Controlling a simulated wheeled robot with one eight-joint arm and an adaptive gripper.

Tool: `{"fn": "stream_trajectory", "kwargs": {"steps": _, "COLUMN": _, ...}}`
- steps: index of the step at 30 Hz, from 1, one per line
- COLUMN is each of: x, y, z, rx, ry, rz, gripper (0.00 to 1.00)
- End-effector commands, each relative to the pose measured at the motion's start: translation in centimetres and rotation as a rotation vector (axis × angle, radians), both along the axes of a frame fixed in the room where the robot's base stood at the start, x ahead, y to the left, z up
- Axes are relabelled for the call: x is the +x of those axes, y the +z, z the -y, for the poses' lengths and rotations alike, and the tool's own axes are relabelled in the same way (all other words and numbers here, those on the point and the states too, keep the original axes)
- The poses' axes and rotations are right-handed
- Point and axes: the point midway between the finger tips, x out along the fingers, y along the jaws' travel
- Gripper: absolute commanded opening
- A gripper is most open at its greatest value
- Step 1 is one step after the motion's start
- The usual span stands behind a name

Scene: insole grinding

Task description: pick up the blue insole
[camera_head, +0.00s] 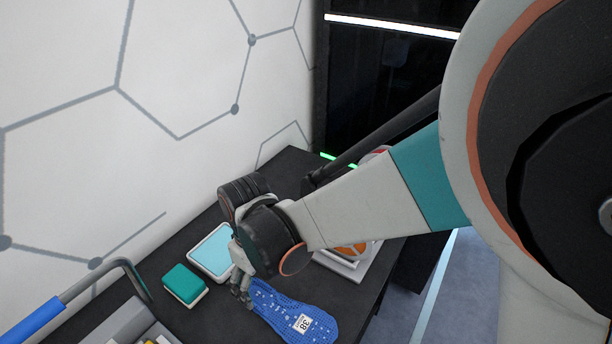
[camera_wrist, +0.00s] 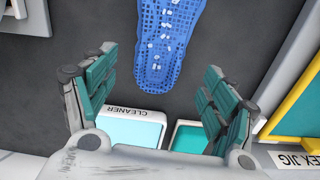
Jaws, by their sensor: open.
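The blue insole (camera_head: 292,314) lies flat on the dark table near its front edge, with a white label marked 38 on it. In the wrist view the insole (camera_wrist: 166,45) runs from the top edge down to a rounded end at the middle. My gripper (camera_head: 243,294) is low over the table, beside the insole's narrower left end. In the wrist view my gripper's fingers (camera_wrist: 160,85) are spread wide with nothing between them but the insole's rounded end ahead. Whether a finger touches the insole cannot be told.
A light-blue pad (camera_head: 211,252), labelled CLEANER in the wrist view, and a teal block (camera_head: 185,284) lie left of my gripper. A grey-white device with an orange part (camera_head: 352,250) stands behind the insole. A yellow-edged teal jig (camera_wrist: 297,108) is at right in the wrist view.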

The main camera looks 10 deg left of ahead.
Motion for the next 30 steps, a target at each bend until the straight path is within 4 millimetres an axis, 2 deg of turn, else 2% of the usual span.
{"fn": "stream_trajectory", "kwargs": {"steps": 1, "x": 0.0, "y": -0.8, "z": 0.0, "rx": 0.000, "ry": 0.000, "rz": 0.000, "gripper": 0.78}}
{"fn": "stream_trajectory", "kwargs": {"steps": 8, "x": 0.0, "y": -1.8, "z": 0.1, "rx": 0.000, "ry": -0.001, "rz": 0.000, "gripper": 0.78}}
{"fn": "stream_trajectory", "kwargs": {"steps": 18, "x": -0.2, "y": -6.1, "z": 0.3, "rx": 0.000, "ry": -0.002, "rz": 0.000, "gripper": 0.78}}
{"fn": "stream_trajectory", "kwargs": {"steps": 26, "x": -0.1, "y": -6.2, "z": 0.2, "rx": 0.000, "ry": -0.002, "rz": 0.000, "gripper": 0.78}}
{"fn": "stream_trajectory", "kwargs": {"steps": 27, "x": -0.1, "y": -6.2, "z": 0.2, "rx": 0.000, "ry": -0.002, "rz": 0.000, "gripper": 0.73}}
{"fn": "stream_trajectory", "kwargs": {"steps": 30, "x": -0.1, "y": -6.2, "z": 0.2, "rx": 0.000, "ry": -0.002, "rz": 0.000, "gripper": 0.51}}
